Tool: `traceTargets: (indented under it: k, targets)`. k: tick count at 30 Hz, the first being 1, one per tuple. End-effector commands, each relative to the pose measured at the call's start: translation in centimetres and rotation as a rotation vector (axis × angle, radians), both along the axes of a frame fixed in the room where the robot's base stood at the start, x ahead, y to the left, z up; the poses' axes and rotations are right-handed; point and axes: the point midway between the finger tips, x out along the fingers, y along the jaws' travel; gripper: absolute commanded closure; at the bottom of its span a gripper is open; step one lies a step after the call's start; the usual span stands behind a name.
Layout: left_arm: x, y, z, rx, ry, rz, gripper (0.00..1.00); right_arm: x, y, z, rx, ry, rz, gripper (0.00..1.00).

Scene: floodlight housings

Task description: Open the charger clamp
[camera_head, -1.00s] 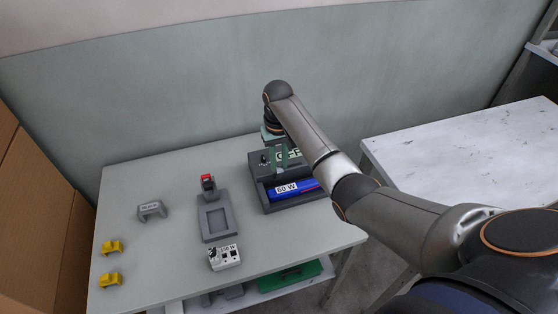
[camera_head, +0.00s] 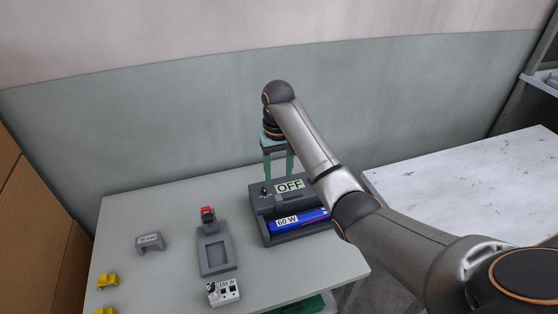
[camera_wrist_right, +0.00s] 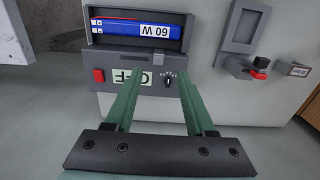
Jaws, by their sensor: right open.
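The charger (camera_head: 258,211) is a dark grey box at the back right of the table. A blue battery marked 60 W (camera_head: 308,219) lies in its front bay, and it also shows in the right wrist view (camera_wrist_right: 138,32). An OFF label (camera_head: 290,186) and a small black knob (camera_wrist_right: 168,80) are on its top; a red button (camera_wrist_right: 98,76) shows in the wrist view. I cannot tell which part is the clamp. My right gripper (camera_head: 278,178) is open and empty, pointing down above the charger's back, its fingers (camera_wrist_right: 158,72) either side of the label and knob. My left gripper is out of view.
A grey fixture with a red-topped part (camera_head: 214,248) stands left of the charger. A white 150 W block (camera_head: 223,291), a grey bracket (camera_head: 150,243) and yellow pieces (camera_head: 107,281) lie on the table (camera_head: 180,215). A white table (camera_head: 470,185) stands right.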

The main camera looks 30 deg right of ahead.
Motion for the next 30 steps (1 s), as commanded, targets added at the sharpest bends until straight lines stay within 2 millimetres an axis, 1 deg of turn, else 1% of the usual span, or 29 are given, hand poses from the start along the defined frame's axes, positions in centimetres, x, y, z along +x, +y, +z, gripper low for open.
traceTargets:
  k: [1,6,11,13,17,26,28,30]
  targets:
    - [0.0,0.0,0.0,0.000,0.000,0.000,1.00,0.1,-0.3,0.3,-0.009,-0.004,0.001,0.45]
    - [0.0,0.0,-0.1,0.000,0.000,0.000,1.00,0.2,-0.3,1.4,-0.010,-0.008,0.003,0.45]
    - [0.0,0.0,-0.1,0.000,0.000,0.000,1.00,-0.1,-0.3,2.0,-0.007,0.006,-0.002,0.45]
    - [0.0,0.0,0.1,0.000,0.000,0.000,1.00,0.0,-0.2,3.1,-0.005,0.002,-0.001,0.45]
    - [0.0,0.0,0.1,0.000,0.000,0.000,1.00,0.0,-0.1,4.1,-0.003,0.004,-0.001,0.45]
    - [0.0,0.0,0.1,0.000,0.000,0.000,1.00,-0.1,-0.1,4.4,-0.003,0.007,-0.001,0.45]
    - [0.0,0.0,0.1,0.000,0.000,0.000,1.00,0.0,-0.1,4.4,-0.003,0.006,-0.001,0.47]
    - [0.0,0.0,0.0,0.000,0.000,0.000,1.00,0.4,-0.2,4.4,-0.010,-0.015,0.000,0.47]
